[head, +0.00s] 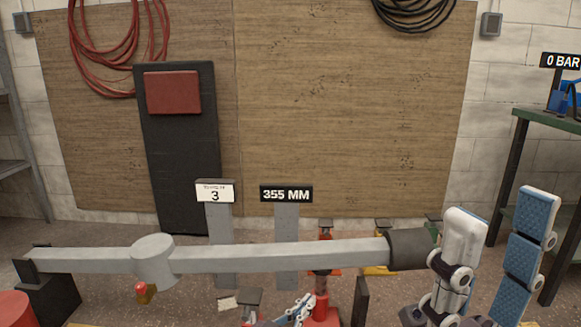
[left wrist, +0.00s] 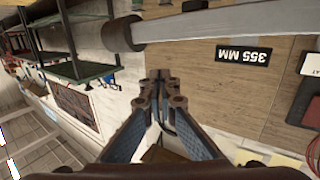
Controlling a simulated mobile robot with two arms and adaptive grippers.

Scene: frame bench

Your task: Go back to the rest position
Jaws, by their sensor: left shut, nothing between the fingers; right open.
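My left gripper (head: 300,306) is low in the middle of the head view, below the grey bar and beside the red stand. In the left wrist view its fingertips (left wrist: 160,78) meet, with nothing between them. My right gripper (head: 502,210) is at the right of the head view, fingers pointing up and wide apart. Its left finger overlaps the dark end cap (head: 410,249) of the grey bar (head: 290,257); I cannot tell whether they touch. The space between its fingers looks empty.
The bar runs across the front; in the left wrist view it (left wrist: 220,22) passes beyond the fingertips. A red stand (head: 321,305) is under it. Signs "3" (head: 215,192) and "355 MM" (head: 286,194) stand behind. A green-topped table (head: 545,119) is at the right.

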